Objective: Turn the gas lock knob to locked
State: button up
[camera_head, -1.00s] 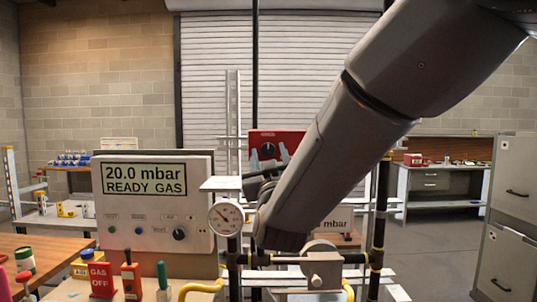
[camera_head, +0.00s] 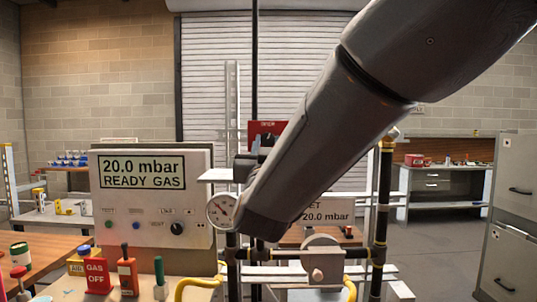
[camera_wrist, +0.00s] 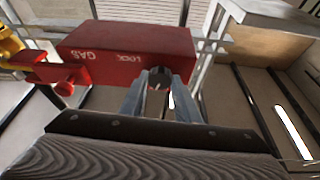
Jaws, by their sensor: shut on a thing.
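The red gas lock box (camera_wrist: 125,52) fills the upper left of the wrist view, with its GAS LOCK lettering upside down. The dark gas lock knob (camera_wrist: 158,77) is at its lower right corner, between my fingertips. My gripper (camera_wrist: 158,88) is shut on the knob, one grey finger on each side. The knob's pointer direction is too small to read. In the head view the red box (camera_head: 267,128) shows only in part behind my arm, which hides most of the knob and gripper.
A panel reading 20.0 mbar READY GAS (camera_head: 143,175) stands at left. A round gauge (camera_head: 221,210) and black piping (camera_head: 381,200) are close to my arm. A red GAS OFF tag (camera_head: 97,275) and upright handles stand front left. Open floor lies at right.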

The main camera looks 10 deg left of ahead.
jog(key=m+h+b, duration=0.2)
jog(key=m, duration=0.2)
jog(key=shift+a, duration=0.15)
jog(key=m+h+b, duration=0.1)
jog(key=m, duration=0.1)
jog(key=m+h+b, duration=0.1)
jog(key=m, duration=0.2)
jog(key=shift+a+r+h, duration=0.1)
jog(key=shift+a+h, duration=0.05)
jog(key=shift+h, duration=0.15)
jog(key=m+g+h+b, duration=0.1)
jog(key=m, duration=0.2)
jog(key=m+h, duration=0.1)
jog(key=m, duration=0.1)
jog(key=shift+s+a+r+m+g+b, duration=0.1)
jog(key=shift+r+m+g+b, duration=0.05)
jog(key=shift+m+g+b, duration=0.25)
jog(key=shift+r+m+g+h, duration=0.15)
jog(key=shift+m+g+h, duration=0.25)
jog(key=shift+m, duration=1.2)
jog(key=o, duration=1)
jog(key=shift+o, duration=0.2)
jog(key=shift+b, duration=0.3)
